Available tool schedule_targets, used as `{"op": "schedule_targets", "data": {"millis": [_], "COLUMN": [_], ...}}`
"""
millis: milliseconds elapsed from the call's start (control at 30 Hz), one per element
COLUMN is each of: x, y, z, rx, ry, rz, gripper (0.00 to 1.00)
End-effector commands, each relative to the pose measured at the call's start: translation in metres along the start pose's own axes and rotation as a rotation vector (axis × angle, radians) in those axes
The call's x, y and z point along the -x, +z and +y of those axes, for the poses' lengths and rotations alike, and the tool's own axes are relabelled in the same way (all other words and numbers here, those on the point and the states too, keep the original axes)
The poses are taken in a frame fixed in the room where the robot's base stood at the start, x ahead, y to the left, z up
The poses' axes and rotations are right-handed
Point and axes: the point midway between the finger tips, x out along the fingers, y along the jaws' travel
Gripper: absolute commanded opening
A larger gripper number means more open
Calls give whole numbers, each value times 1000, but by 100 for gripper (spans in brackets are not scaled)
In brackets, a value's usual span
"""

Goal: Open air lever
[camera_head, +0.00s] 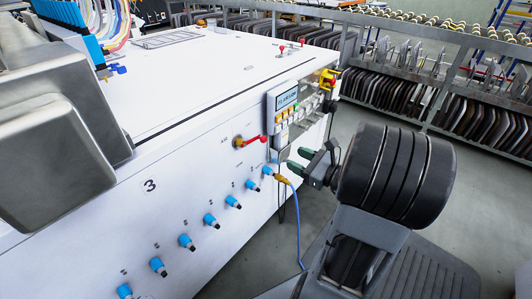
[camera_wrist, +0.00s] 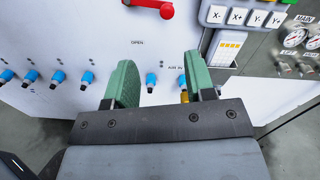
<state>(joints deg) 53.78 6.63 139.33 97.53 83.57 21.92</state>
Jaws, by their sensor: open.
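The air lever is a red handle (camera_head: 252,141) on a brass valve (camera_head: 238,141), mounted on the white front panel of the machine. In the head view the handle points right, roughly level. In the wrist view the red lever (camera_wrist: 154,7) shows at the top edge, partly cut off, above the word OPEN. My gripper (camera_head: 298,158) has green fingers and is to the right of the lever, apart from it. In the wrist view my gripper (camera_wrist: 162,85) is open and empty, with the fingers below the lever.
A control box (camera_head: 284,103) with a screen and buttons is just above and right of the lever. A row of blue fittings (camera_head: 210,220) runs along the lower panel. A blue hose (camera_head: 297,215) hangs from a brass fitting. Racks (camera_head: 400,90) stand behind.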

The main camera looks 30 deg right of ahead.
Motion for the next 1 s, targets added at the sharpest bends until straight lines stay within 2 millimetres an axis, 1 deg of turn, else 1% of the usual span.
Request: {"op": "schedule_targets", "data": {"millis": [33, 167, 500, 700, 833, 1000], "x": [0, -13, -78, -109, -122, -131], "y": [-6, -7, -6, -5, -4, -3], "z": [-3, -7, -8, -9, -10, -11], "rx": [-10, -18, -16, -18, -17, -17], "ry": [-19, -35, -31, -32, -33, -35], "rz": [-8, -15, -15, -15, -14, -13], "gripper": [50, 50, 50, 50, 50, 50]}}
